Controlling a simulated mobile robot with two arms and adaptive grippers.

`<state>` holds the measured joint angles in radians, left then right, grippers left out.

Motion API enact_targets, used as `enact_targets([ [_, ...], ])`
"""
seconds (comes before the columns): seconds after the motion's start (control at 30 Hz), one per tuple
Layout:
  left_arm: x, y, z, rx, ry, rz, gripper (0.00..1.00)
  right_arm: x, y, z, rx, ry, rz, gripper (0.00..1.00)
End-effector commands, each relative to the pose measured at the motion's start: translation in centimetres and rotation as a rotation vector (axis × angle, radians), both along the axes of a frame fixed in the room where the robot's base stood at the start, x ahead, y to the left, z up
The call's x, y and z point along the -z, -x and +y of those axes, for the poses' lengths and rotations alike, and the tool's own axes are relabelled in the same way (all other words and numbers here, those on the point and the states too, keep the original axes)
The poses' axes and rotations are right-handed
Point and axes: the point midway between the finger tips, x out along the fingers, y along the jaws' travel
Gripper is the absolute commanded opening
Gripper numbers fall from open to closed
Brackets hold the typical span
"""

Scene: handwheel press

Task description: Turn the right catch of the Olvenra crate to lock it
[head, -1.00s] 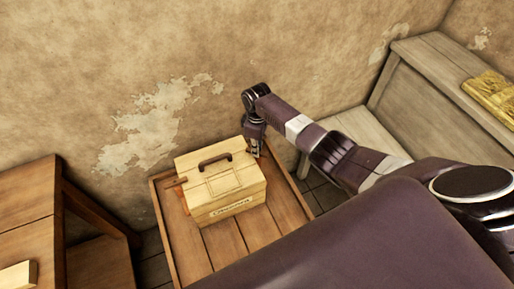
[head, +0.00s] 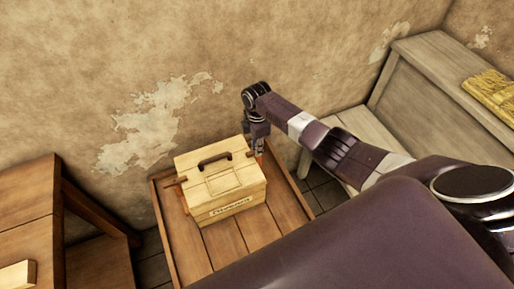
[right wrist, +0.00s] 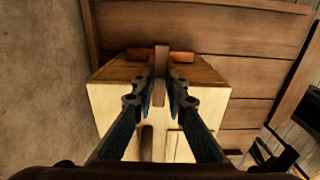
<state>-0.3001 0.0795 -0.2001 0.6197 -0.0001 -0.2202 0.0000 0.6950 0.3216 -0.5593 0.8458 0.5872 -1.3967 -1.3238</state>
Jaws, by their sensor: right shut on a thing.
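The Olvenra crate (head: 232,192) is a pale wooden box with a dark carry handle (head: 214,159) on its lid. It stands on a slatted wooden table (head: 205,251). My right gripper (head: 259,152) reaches down at the crate's right side. In the right wrist view my right gripper (right wrist: 160,82) is shut on the right catch, a brown wooden bar (right wrist: 160,62) between the fingertips. A reddish-brown rod (right wrist: 182,57) lies crosswise behind the bar. A reddish-brown piece (head: 179,182) sticks out at the crate's left side. My left gripper is not in view.
The plastered wall (head: 120,60) rises close behind the table. A brown wooden table (head: 28,205) stands at the left. A grey wooden bench (head: 425,85) with a yellowish item (head: 492,96) stands at the right. The table is bare in front of the crate.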

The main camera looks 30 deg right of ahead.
Motion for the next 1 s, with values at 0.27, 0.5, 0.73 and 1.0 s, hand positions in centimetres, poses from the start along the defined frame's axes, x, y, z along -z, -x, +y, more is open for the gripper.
enact_targets([
  [0.27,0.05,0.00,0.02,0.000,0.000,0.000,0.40,-0.02,-0.02,-0.04,-0.035,0.001,0.000,0.00],
  [0.5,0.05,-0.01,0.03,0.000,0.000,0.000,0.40,-0.03,-0.03,-0.04,-0.037,0.001,-0.001,0.00],
  [0.73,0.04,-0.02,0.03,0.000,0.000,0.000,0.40,-0.03,-0.03,-0.04,-0.036,0.001,-0.001,0.28],
  [1.0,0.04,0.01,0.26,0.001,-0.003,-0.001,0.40,-0.03,-0.02,-0.02,-0.035,0.000,-0.001,0.30],
])
